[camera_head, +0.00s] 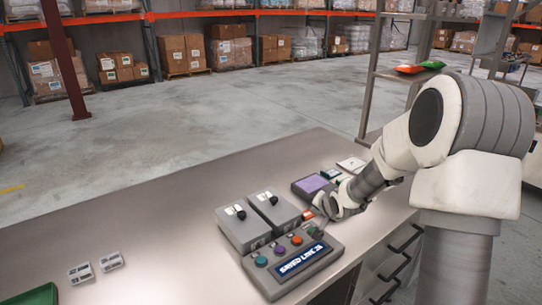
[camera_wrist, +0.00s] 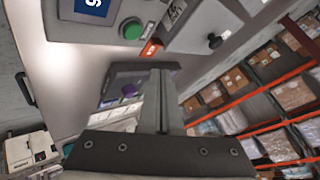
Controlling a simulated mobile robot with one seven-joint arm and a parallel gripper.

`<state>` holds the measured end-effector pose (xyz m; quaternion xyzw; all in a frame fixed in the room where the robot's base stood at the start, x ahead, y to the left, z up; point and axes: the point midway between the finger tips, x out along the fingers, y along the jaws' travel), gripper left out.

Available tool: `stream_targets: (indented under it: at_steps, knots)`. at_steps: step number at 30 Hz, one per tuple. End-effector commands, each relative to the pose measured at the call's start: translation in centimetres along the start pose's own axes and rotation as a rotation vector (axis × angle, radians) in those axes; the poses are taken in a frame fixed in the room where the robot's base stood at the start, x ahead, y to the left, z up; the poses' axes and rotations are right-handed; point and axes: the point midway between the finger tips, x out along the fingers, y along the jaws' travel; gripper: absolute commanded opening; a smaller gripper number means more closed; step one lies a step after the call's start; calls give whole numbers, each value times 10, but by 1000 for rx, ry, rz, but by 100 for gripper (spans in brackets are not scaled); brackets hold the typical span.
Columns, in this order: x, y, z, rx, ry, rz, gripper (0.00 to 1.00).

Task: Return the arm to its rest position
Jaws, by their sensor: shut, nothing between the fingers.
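My arm reaches in from the right over the grey metal counter (camera_head: 150,200). My gripper (camera_head: 316,226) is low at the right end of a grey control panel (camera_head: 262,282), close to its green button; I cannot tell if it touches. The wrist view shows the gripper (camera_wrist: 157,73) with its fingers together and nothing between them. The panel has coloured buttons and a blue display (camera_head: 300,260) with white text. In the wrist view, the green button (camera_wrist: 131,29) and part of the display (camera_wrist: 92,8) show beyond the fingers.
Two grey boxes with black knobs (camera_head: 243,230) (camera_head: 273,211) stand behind the panel. A purple-topped device (camera_head: 309,186) lies beyond my gripper. Two small switch blocks (camera_head: 81,273) (camera_head: 111,262) and a green tray (camera_head: 32,296) are at left. A shelf post (camera_head: 375,70) rises behind my arm.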

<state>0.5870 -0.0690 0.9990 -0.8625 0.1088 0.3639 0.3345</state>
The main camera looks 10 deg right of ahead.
Motion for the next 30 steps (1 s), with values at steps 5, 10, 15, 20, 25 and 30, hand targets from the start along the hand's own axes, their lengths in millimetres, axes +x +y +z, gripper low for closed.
stream_targets:
  at_steps: [5, 10, 15, 20, 25, 30]
  knots:
    - [-36, -11, -5, -97, 7, 53, 0]
    - [-96, -20, -4, -232, 3, 139, 0]
    - [-157, -25, 6, -345, -18, 206, 0]
    - [-213, -25, 25, -434, -52, 247, 0]
    - [-268, -21, 53, -517, -103, 258, 0]
    - [-317, -12, 88, -598, -167, 235, 0]
